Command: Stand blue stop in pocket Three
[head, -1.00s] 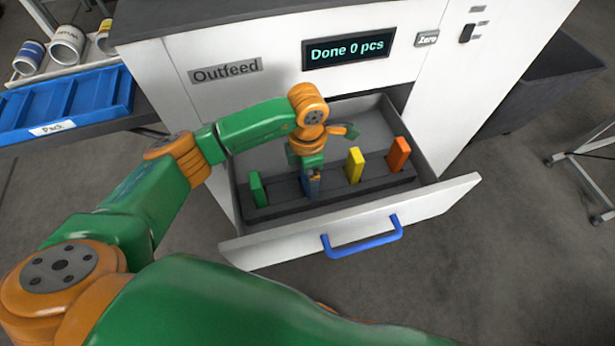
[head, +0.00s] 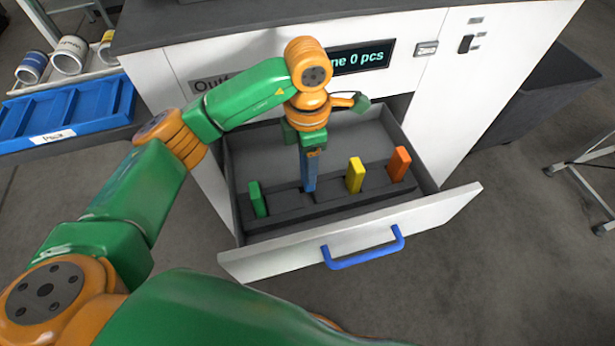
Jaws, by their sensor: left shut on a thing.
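The blue stop (head: 309,176) is a tall narrow block. It hangs upright below my left gripper (head: 313,153), which is shut on its top. The stop's lower end is at or just above the dark slotted rack (head: 285,207) in the open drawer; I cannot tell whether it is fully clear of its slot. A green stop (head: 257,198), a yellow stop (head: 355,175) and an orange stop (head: 399,163) stand in the same rack. No pocket marked Three is readable. My right gripper is not in view.
The drawer has a white front with a blue handle (head: 363,248). A blue divided tray (head: 70,110) with a blurred label lies at the left, with several mugs (head: 68,55) behind it. The cabinet display (head: 360,57) is partly covered by my arm.

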